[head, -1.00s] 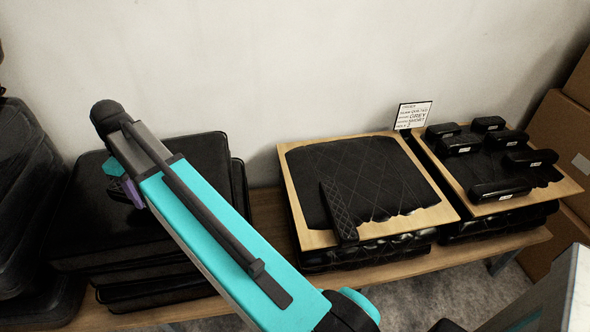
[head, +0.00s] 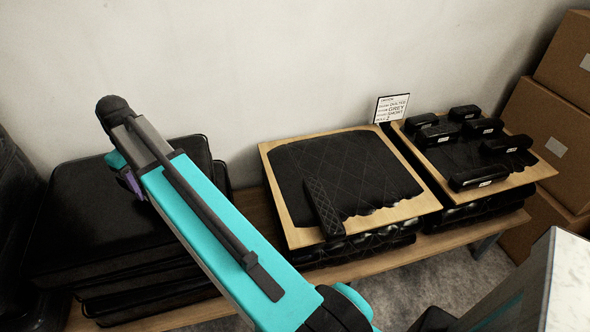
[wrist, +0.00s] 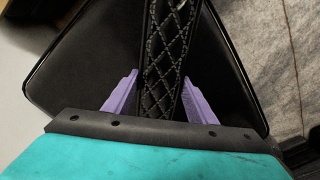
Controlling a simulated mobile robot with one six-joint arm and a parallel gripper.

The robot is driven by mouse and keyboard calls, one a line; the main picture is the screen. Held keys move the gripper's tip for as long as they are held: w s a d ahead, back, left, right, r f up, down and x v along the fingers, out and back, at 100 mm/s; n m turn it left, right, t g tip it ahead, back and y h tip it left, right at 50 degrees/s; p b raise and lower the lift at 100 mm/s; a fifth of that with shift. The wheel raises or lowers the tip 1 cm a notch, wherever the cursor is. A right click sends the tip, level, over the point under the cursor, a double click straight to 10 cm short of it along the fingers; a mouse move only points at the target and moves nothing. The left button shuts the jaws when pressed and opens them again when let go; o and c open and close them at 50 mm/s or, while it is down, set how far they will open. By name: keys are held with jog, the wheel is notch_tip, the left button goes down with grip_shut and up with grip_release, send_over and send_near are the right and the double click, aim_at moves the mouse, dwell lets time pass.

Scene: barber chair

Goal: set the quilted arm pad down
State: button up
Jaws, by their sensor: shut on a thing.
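A black quilted arm pad (wrist: 163,62) with pale diamond stitching lies lengthwise between my gripper's purple fingers in the wrist view. My gripper (wrist: 161,76) is shut on it. In the head view my gripper (head: 131,184) is at the left, in front of the stack of black cushions (head: 110,215); the held pad is hidden there. Behind the pad in the wrist view is a smooth black cushion (wrist: 90,60); I cannot tell the gap. Another quilted pad (head: 323,207) lies on the left wooden board (head: 410,207), on its black quilted cover.
Several labelled black pads (head: 477,178) lie on the right board (head: 535,172). A small sign (head: 391,108) reading "GREY" and "SHORT" stands between the boards. Cardboard boxes (head: 550,130) stand at the right. The wooden bench (head: 255,205) shows bare between cushions and left board.

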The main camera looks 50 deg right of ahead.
jog(key=d+m, duration=0.2)
jog(key=d, duration=0.3)
jog(key=s+d+f+m, duration=0.1)
jog(key=d+m, duration=0.2)
jog(key=d, duration=0.2)
jog(key=s+d+m, duration=0.1)
jog(key=d+m, duration=0.1)
jog(key=d, duration=0.4)
jog(key=shift+s+f+m+p, duration=0.15)
jog(key=shift+f+m+p, duration=0.1)
jog(key=shift+m+p, duration=0.1)
jog(key=s+d+f+m, duration=0.1)
jog(key=s+d+m, duration=0.2)
jog(key=d, duration=0.4)
jog(key=s+d+f+m, duration=0.1)
jog(key=s+d+m, duration=0.25)
jog(key=d, duration=0.35)
jog(key=m+p, duration=0.2)
jog(key=m, duration=1.1)
send_over(319, 175)
notch_tip(319, 175, down, 3)
jog(key=shift+f+p, duration=0.9)
jog(key=shift+f, duration=2.2)
jog(key=shift+f, duration=0.1)
jog(key=shift+f+p, duration=0.65)
jog(key=shift+f, duration=1.1)
